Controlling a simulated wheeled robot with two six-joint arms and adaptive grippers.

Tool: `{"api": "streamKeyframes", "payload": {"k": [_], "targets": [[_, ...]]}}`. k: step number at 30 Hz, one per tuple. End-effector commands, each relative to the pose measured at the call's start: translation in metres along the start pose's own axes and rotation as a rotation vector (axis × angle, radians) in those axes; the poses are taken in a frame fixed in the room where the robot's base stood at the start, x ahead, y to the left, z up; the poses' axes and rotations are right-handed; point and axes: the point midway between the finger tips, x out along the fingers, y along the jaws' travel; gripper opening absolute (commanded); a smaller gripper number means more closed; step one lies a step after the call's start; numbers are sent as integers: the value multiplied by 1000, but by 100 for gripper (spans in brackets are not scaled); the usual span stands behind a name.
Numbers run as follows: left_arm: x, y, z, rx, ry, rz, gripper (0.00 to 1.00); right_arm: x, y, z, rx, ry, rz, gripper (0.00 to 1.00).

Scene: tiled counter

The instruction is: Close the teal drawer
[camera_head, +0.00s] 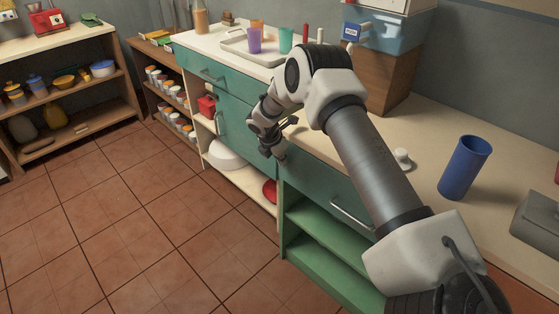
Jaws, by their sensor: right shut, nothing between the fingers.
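A teal drawer front (318,182) with a metal bar handle is under the right part of the counter, partly hidden behind my right arm. Another teal drawer front (222,82) with a handle is at the upper left of the cabinet, above a teal panel (236,128). I cannot tell clearly whether any of them stands out from the cabinet. My right gripper (273,152) is shut and empty, pointing down in front of the cabinet by the left end of the right drawer front. I cannot tell if it touches it. My left gripper is not in view.
A blue cup (464,168) and a small white object (402,159) are on the counter. A tray (238,48) with cups stands at the back. Open green shelves (325,222) lie below the right drawer front. The tiled floor (120,215) is clear.

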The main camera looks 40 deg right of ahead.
Motion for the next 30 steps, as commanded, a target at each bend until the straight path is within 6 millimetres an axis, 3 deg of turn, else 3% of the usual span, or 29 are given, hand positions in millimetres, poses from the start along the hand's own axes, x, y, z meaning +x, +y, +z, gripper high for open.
{"api": "streamKeyframes", "payload": {"k": [6,12,21,25,30], "targets": [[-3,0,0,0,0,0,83,-5,3,3,1,-8,9,0],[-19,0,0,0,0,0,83,-19,6,-27,-5,-7,4,0],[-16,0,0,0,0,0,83,-94,5,-31,0,-5,4,0],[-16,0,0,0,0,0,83,-110,5,-32,0,-4,2,0],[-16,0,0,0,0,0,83,-115,4,-32,0,-4,0,0]]}}
